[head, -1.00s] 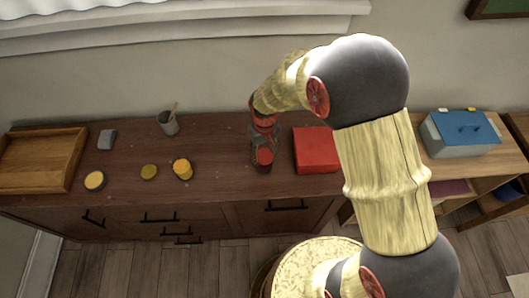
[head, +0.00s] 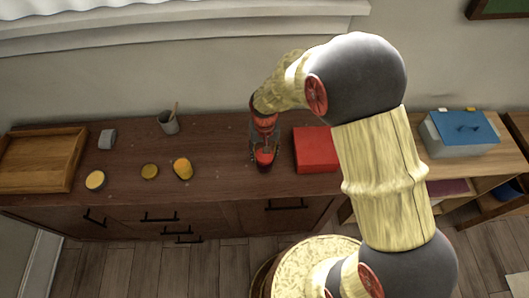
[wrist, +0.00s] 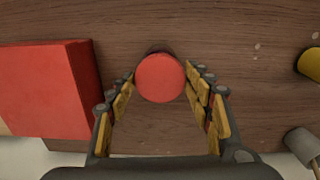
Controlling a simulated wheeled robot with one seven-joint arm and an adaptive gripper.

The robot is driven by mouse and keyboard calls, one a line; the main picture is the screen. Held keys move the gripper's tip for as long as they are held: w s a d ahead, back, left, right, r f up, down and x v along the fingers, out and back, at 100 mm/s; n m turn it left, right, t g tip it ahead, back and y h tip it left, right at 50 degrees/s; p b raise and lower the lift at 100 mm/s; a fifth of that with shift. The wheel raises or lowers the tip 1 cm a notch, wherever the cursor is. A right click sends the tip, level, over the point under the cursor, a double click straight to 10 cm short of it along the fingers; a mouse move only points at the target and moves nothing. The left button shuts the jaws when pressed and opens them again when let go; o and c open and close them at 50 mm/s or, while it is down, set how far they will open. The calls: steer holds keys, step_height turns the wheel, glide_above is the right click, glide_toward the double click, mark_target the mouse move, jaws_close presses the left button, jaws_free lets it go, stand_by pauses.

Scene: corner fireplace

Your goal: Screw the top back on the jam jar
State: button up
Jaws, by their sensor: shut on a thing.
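A red round lid (wrist: 160,78) shows from above in the wrist view, between the fingers of my gripper (wrist: 160,84). My gripper is shut on it. In the head view my gripper (head: 263,148) points down at the dark cabinet top, with the red lid (head: 264,157) at its fingertips. A dark edge shows just past the lid in the wrist view. What is under the lid is mostly hidden, so I cannot tell how it sits on a jar.
A red box (head: 316,150) stands close to the right of my gripper. To the left are yellow-topped round things (head: 182,169), a grey cup (head: 169,123), a small grey block (head: 106,139) and a wooden tray (head: 41,160). A blue-lidded box (head: 462,133) stands far right.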

steer(key=shift+m, duration=1.4)
steer(key=shift+s+m+p, duration=0.1)
steer(key=shift+m+p, duration=0.25)
steer(key=shift+m, duration=0.35)
steer(key=shift+f+m, duration=0.1)
steer(key=shift+m, duration=0.7)
steer(key=shift+m, duration=1.5)
steer(key=o, duration=0.8)
steer(key=shift+o, duration=0.5)
